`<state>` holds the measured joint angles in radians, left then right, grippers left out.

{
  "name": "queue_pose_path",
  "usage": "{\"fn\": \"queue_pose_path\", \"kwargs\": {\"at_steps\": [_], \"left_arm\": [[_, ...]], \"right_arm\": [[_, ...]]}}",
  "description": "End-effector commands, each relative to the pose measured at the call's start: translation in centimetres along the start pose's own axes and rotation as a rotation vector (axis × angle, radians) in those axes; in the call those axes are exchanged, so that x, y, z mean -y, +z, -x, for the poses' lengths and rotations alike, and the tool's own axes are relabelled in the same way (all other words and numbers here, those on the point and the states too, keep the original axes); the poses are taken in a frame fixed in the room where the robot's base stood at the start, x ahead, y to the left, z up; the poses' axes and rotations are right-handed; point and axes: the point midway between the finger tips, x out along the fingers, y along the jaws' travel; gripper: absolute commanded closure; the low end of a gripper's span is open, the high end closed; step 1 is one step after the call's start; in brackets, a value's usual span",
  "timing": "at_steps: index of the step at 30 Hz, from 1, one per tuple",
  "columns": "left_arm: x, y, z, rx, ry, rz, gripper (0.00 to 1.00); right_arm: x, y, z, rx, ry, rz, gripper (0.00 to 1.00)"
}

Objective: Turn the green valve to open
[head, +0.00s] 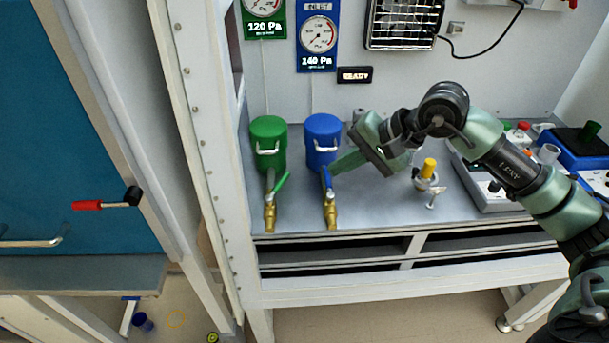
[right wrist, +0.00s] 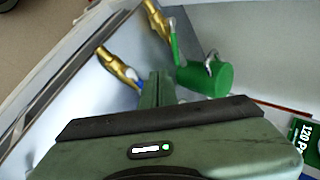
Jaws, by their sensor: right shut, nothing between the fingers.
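The green valve is a brass body (head: 269,212) in front of the green canister (head: 268,142). Its green lever (head: 281,183) slants up and to the right in the head view. In the right wrist view the green lever (right wrist: 174,42) lies beyond my fingers, apart from them. My right gripper (head: 332,169) is shut and empty, its fingertips close by the blue lever (head: 326,178) of the neighbouring brass valve (head: 330,212). I cannot tell whether they touch. In the right wrist view the shut fingers (right wrist: 157,86) hide part of that blue lever. My left gripper is not in view.
The blue canister (head: 323,140) stands right of the green one. A yellow-topped fitting (head: 428,170) stands on the bench below my right arm. Gauges (head: 318,35) hang on the back wall. A white frame post (head: 190,130) borders the bench's left side. Instruments (head: 480,180) crowd the right.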

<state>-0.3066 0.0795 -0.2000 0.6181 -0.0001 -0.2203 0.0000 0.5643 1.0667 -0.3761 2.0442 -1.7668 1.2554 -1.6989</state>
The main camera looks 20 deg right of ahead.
Motion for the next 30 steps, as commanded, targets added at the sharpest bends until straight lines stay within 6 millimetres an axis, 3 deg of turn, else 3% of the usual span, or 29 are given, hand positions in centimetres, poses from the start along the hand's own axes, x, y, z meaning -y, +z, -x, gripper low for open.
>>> {"fn": "queue_pose_path", "kwargs": {"at_steps": [5,17,22,30], "left_arm": [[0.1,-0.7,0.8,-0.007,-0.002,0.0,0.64],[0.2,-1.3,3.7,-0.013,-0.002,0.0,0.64],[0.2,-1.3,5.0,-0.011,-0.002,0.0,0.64],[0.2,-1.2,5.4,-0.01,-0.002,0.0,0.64]], "right_arm": [[0.1,0.2,-1.7,0.005,-0.002,0.0,1.0],[0.2,0.3,-10.0,0.006,-0.001,-0.004,1.0],[1.8,0.2,-11.8,0.004,-0.002,-0.002,1.0],[2.4,0.1,-13.1,0.001,0.0,0.001,1.0]]}}
